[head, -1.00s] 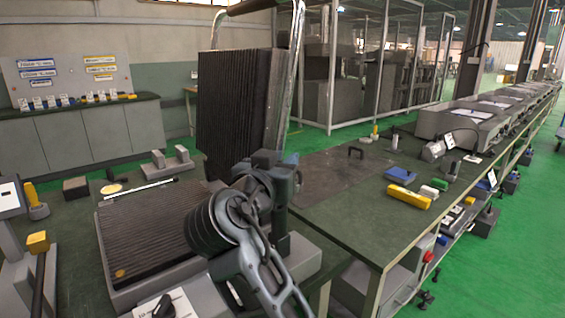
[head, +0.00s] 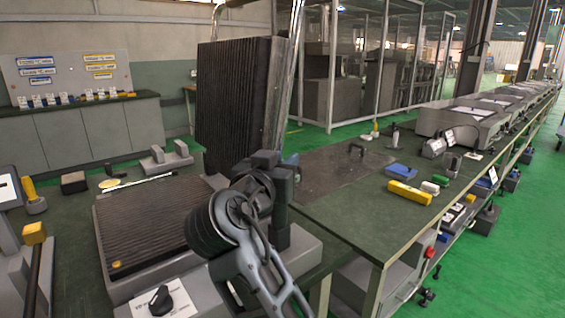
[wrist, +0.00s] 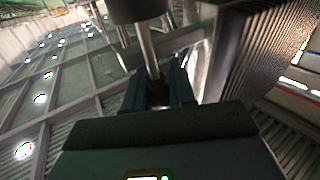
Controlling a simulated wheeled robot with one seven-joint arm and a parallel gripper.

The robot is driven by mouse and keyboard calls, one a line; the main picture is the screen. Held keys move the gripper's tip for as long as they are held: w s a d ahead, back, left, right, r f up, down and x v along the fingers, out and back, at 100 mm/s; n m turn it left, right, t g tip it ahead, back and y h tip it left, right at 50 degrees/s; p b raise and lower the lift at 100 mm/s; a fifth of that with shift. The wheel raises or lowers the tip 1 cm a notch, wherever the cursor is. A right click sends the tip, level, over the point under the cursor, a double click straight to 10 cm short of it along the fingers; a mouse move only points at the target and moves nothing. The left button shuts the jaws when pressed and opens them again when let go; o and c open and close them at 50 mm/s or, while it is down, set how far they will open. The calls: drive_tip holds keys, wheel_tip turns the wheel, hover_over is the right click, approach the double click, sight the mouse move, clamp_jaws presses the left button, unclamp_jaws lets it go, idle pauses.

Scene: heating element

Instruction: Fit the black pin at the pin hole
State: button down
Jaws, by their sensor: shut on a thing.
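In the wrist view my gripper (wrist: 160,95) has its two dark fingers closed on a small dark thing, which I take to be the black pin (wrist: 158,96); little of it shows between them. A bright metal rod (wrist: 148,50) runs up from between the fingers to a dark cylinder (wrist: 138,10). I cannot tell whether the rod is part of the held thing or behind it. In the head view my arm covers most of the gripper, over the right side of the ridged press. I cannot make out the pin hole in either view.
The black ridged lower plate (head: 150,230) lies flat, with its ridged upper plate (head: 235,95) raised upright behind. A knob panel (head: 163,303) is in front. The right bench holds a yellow block (head: 409,193) and a blue box (head: 400,171).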

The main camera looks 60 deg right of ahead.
drive_tip(key=shift+f, duration=0.35)
drive_tip(key=c, duration=0.8)
unclamp_jaws()
drive_tip(key=shift+c, duration=0.2)
drive_tip(key=shift+a, duration=0.1)
drive_tip(key=b+v, duration=0.1)
drive_tip(key=v, duration=0.6)
drive_tip(key=shift+a, duration=0.3)
drive_tip(key=shift+s, duration=0.15)
